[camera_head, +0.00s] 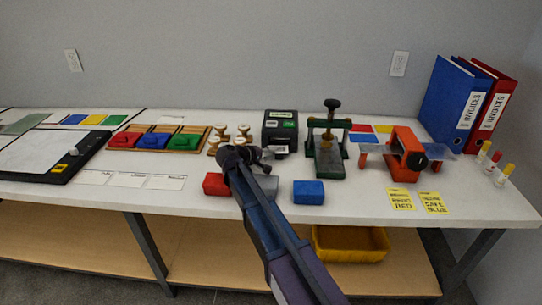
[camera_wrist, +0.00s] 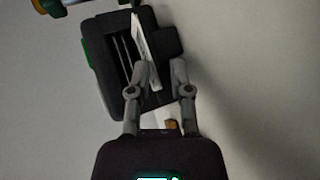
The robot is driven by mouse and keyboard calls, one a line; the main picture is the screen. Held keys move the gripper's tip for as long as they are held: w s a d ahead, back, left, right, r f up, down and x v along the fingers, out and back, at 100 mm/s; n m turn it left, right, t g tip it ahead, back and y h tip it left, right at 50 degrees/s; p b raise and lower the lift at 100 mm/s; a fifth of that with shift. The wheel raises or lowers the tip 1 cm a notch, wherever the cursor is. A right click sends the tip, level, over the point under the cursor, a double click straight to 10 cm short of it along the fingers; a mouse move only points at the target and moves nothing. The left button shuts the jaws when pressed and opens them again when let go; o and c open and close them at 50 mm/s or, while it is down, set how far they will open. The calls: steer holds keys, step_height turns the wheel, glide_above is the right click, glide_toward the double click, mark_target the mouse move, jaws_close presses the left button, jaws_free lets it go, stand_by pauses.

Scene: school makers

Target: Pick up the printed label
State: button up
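The black label printer (camera_head: 279,128) stands toward the back of the table, with a green-lit screen on top. The printed label (camera_head: 282,149) is a small white piece at its front. In the wrist view the label (camera_wrist: 147,55) is a narrow white strip sticking out of the dark printer (camera_wrist: 112,62). My gripper (camera_head: 266,155) is just in front of the printer. In the wrist view its two fingers (camera_wrist: 158,70) are apart. The label's lower end shows between them, nearer the left finger. I cannot tell whether a finger touches it.
A green press (camera_head: 327,150) stands close right of the printer, and wooden stamps (camera_head: 243,134) close left. Red (camera_head: 215,184) and blue (camera_head: 309,192) blocks lie near the front edge, with a grey block partly behind my arm. An orange machine (camera_head: 405,155) stands further right.

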steer(key=shift+s, duration=0.1)
jaws_close()
stand_by(0.3)
step_height(320, 180, up, 3)
steer(key=p, duration=0.2)
steer(key=shift+f+p, duration=0.2)
steer(key=shift+p, duration=0.1)
steer(key=shift+a, duration=0.1)
steer(key=p+v, duration=0.5)
steer(key=v, duration=0.9)
steer(key=shift+s+a+f, duration=0.25)
steer(key=shift+s+a, duration=0.05)
steer(key=shift+s, duration=0.05)
steer(key=shift+r, duration=0.15)
